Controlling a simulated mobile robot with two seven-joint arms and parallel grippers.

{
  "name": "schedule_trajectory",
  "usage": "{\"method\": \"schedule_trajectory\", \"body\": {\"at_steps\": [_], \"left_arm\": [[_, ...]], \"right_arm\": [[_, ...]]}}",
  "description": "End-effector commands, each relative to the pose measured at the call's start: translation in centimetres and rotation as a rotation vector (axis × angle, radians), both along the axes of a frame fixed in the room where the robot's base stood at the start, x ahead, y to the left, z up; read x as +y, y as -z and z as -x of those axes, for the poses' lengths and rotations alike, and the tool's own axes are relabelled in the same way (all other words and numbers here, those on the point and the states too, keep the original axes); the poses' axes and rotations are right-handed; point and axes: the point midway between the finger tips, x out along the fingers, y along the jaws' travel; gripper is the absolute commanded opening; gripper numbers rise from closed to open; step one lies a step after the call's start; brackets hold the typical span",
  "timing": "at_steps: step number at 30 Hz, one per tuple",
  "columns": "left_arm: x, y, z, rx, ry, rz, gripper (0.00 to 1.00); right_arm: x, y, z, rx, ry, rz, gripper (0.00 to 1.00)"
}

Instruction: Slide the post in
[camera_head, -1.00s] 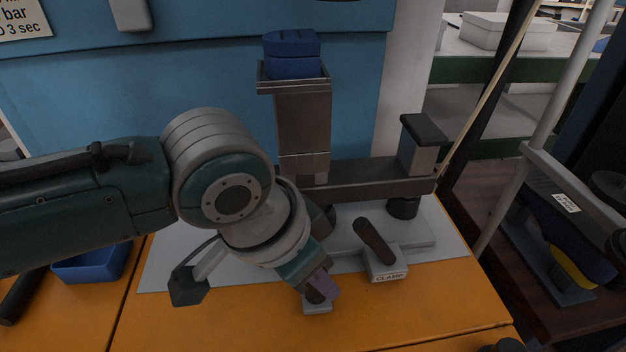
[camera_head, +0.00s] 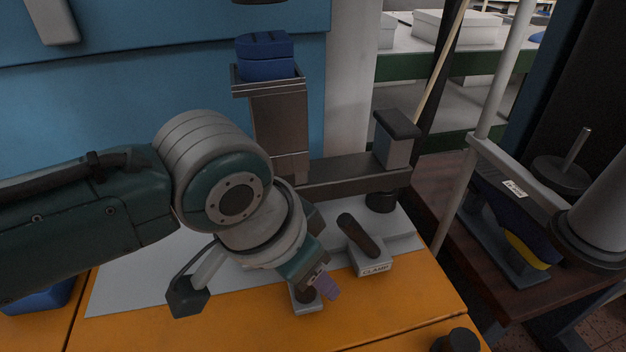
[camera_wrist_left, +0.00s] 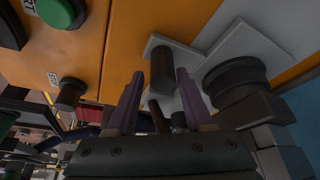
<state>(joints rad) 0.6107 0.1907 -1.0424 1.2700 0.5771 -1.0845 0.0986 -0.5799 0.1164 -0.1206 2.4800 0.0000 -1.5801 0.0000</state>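My left gripper (camera_head: 325,284) is low over the front of the bench. In the left wrist view its two purple fingers (camera_wrist_left: 160,88) are apart, with a dark cylinder (camera_wrist_left: 162,66) on a light base between or beyond the tips. Whether they touch it I cannot tell. In the head view a small light block with a dark knob (camera_head: 306,300) is partly hidden by the gripper. A dark handle (camera_head: 358,235) leans on a block labelled CLAMP (camera_head: 374,266). I cannot tell which piece is the post. My right gripper is not in view.
Behind stands a brown column (camera_head: 278,125) with a blue block (camera_head: 265,55) on top, and a horizontal bar (camera_head: 345,173) reaching right. A grey pole (camera_head: 490,90) and a dark table (camera_head: 520,295) are at right. The orange bench front (camera_head: 390,310) is mostly clear.

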Motion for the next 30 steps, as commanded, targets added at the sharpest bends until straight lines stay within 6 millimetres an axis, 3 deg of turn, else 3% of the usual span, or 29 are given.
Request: {"method": "schedule_trajectory", "body": {"at_steps": [3,13,24,30], "left_arm": [[0.1,0.0,0.0,0.001,-0.001,-0.002,0.64],[0.4,-0.7,0.2,0.002,-0.003,-0.004,0.64],[2.1,-6.9,2.0,-0.001,-0.001,-0.002,0.64],[2.7,-8.8,2.6,0.002,-0.001,-0.002,0.64]], "right_arm": [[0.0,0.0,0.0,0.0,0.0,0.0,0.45],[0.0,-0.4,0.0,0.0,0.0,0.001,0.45],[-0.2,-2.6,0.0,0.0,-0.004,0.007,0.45],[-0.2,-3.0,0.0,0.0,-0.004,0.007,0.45]]}}
